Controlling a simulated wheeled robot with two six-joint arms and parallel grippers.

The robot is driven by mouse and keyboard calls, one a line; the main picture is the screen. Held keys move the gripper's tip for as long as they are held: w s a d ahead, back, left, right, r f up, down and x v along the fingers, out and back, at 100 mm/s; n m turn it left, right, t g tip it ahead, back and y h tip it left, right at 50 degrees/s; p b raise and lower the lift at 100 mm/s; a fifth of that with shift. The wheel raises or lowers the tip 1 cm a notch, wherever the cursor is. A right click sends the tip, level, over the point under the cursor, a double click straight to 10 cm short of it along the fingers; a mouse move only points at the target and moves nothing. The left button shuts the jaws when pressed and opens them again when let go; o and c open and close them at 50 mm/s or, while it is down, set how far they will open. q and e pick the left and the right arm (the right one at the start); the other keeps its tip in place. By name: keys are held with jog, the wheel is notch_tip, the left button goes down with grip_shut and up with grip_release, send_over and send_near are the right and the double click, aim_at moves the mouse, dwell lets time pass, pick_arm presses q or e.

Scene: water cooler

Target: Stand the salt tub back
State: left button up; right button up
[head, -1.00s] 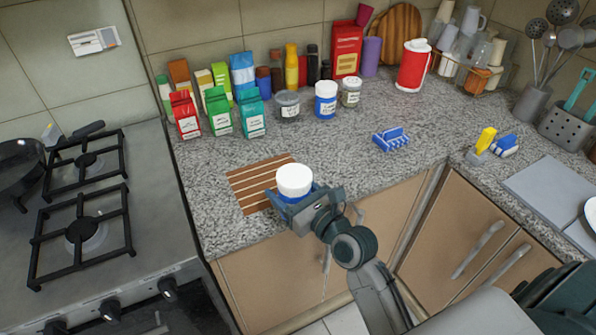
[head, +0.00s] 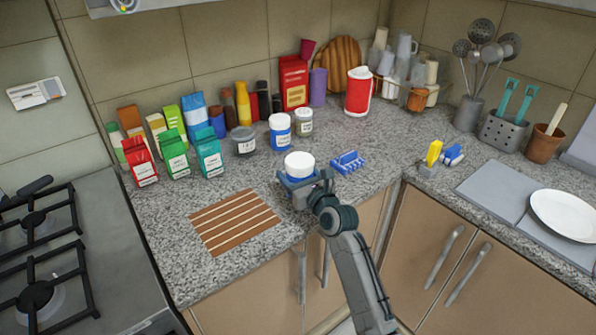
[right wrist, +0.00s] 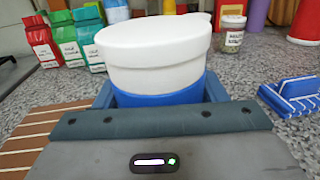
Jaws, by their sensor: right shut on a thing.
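The salt tub (head: 299,163) has a broad white lid and a blue body. My right gripper (head: 298,180) is shut around its blue body and holds it upright. The tub is to the right of the striped wooden mat, toward the counter's front; I cannot tell how far it is above the counter. In the right wrist view the tub (right wrist: 155,60) fills the middle, with its lower part hidden behind the gripper (right wrist: 158,98). My left gripper is not in view.
Behind stand a blue white-lidded jar (head: 280,140), a grey jar (head: 244,141), a spice jar (head: 304,122) and several cartons (head: 174,153). A blue rack (head: 347,163) lies just right of the tub. The striped mat (head: 235,220) is bare. Counter between mat and cartons is clear.

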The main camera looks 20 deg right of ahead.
jog(key=w, duration=0.2)
jog(key=w+d, duration=0.1)
jog(key=w, duration=0.4)
jog(key=shift+w+d+f+b, duration=0.1)
jog(key=shift+d+f+b, duration=0.15)
jog(key=shift+f+b, duration=0.05)
jog(key=shift+w, duration=0.2)
notch_tip(320, 180, down, 4)
jog(key=shift+r+b, duration=0.2)
jog(key=shift+b, duration=0.35)
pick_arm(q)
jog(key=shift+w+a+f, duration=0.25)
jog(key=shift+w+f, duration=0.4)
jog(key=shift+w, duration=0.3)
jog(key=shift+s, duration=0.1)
pick_arm(e)
jog(key=shift+f, duration=0.1)
jog(key=o, duration=1.2)
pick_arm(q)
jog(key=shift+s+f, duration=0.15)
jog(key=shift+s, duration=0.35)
